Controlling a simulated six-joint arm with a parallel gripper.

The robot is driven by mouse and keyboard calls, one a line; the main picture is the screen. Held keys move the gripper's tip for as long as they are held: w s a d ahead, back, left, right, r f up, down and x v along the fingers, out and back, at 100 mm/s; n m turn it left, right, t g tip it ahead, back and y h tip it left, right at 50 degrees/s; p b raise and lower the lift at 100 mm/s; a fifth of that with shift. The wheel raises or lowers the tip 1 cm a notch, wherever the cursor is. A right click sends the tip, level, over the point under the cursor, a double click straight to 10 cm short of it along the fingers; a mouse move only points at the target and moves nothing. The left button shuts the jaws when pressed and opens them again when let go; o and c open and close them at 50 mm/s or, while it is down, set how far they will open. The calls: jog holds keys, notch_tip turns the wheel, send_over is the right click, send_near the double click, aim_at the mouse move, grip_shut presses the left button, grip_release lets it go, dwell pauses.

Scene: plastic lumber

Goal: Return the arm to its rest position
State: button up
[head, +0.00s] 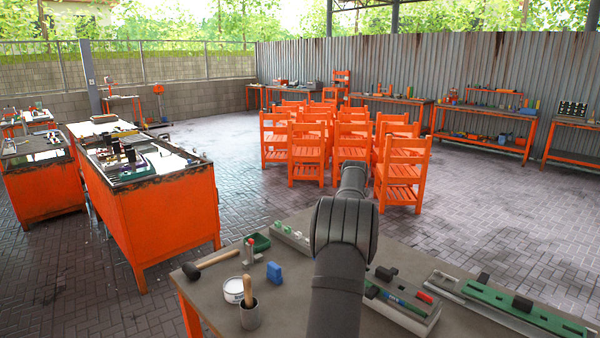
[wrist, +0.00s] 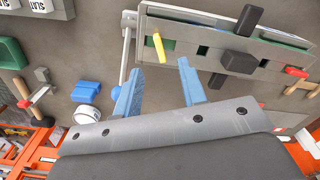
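My arm (head: 340,260) rises from the bottom middle of the head view and reaches forward over the workbench (head: 215,290). My gripper is hidden behind the arm links there. In the wrist view my gripper (wrist: 159,67) shows two blue fingers standing well apart. No object is seen held between them. Beyond the fingertips is a grey rack (wrist: 190,22) with green parts, a yellow piece and dark blocks on it. How far the fingers are above the bench is hard to tell.
On the bench's left lie a mallet (head: 212,262), a blue block (head: 274,272), a white tub (head: 233,290), a cup (head: 250,318) and a green tray (head: 257,243). A long green rack (head: 510,305) lies at right. Orange chairs (head: 305,150) stand beyond the bench.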

notch_tip(320, 180, down, 5)
jog(key=shift+f, duration=0.2)
notch_tip(320, 180, up, 16)
jog(key=r, duration=0.1)
jog(key=s+d+f+m, duration=0.4)
jog(key=d+f+m, duration=0.2)
jog(key=m, duration=0.8)
jog(key=shift+d+f+m, duration=0.25)
jog(key=shift+d+m, duration=0.15)
jog(key=shift+d, duration=0.75)
jog(key=shift+s, duration=0.15)
